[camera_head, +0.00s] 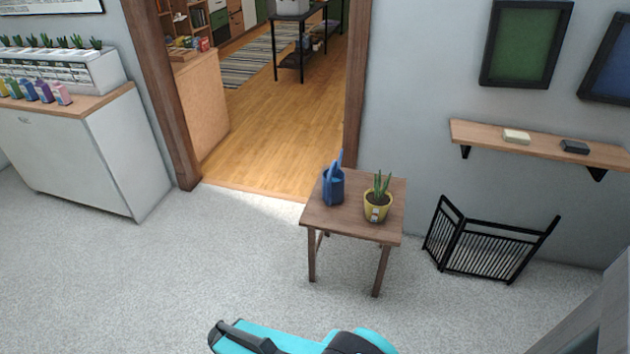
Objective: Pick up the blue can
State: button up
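The blue can (333,188) is a watering can with a spout or handle pointing up. It stands upright on the back left part of a small wooden table (345,221), near the doorway. A yellow pot with a green plant (377,200) stands on the same table, just right of the can and a little nearer to me. Teal and black parts of my own arm show at the bottom edge of the view, well short of the table. My gripper cannot be made out. Nothing touches the can from above.
A black folding gate (488,245) stands on the floor right of the table, below a wall shelf (540,143). A white cabinet (75,150) with small cartons is at the left. The carpet in front of the table is clear.

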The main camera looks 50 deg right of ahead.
aim_at(333, 178)
jog(key=u, duration=0.15)
jog(key=i, duration=1.6)
jog(key=z, duration=0.2)
